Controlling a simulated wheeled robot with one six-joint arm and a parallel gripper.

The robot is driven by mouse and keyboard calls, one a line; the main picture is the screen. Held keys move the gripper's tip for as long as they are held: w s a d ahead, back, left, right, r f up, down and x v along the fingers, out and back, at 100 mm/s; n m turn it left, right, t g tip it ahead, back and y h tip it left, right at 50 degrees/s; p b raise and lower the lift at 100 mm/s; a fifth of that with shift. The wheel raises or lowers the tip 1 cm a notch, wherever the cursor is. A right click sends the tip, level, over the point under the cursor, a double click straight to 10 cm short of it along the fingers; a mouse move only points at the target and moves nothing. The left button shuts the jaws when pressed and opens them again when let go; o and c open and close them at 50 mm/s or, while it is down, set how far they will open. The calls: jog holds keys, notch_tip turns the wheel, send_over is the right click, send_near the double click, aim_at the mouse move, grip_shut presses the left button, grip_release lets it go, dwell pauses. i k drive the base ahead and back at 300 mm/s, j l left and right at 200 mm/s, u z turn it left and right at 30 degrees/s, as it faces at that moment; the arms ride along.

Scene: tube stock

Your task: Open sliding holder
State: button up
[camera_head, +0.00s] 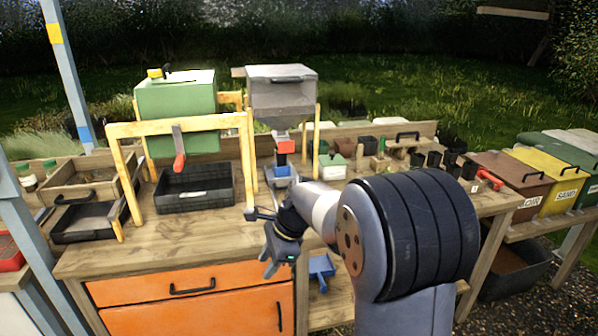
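Nothing is plainly marked as the sliding holder. A wide orange drawer (145,290) with a dark bar handle (192,287) sits shut under the wooden bench top. At the bench's left, a shallow black tray (90,236) sits low in a wooden frame, and a dark handle (73,199) shows on the wooden box (92,180) above it. My gripper (268,266) is in front of the bench edge, right of the drawer handle and apart from it. Its fingers look spread and empty, pointing down and left.
A black crate (193,205) stands under a wooden frame (181,127) holding a green box (177,97). A grey hopper (281,92) stands behind my gripper. Blue scoop-like item (321,266) lies on the lower shelf. Lidded bins (552,176) stand at right.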

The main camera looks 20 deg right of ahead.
aim_at(284, 175)
jog(key=i+l, duration=0.35)
jog(key=i, duration=0.2)
jog(key=i+l, duration=0.3)
jog(key=i, duration=0.25)
jog(key=i+l, duration=0.35)
jog(key=i, duration=0.15)
jog(key=l+z, duration=0.05)
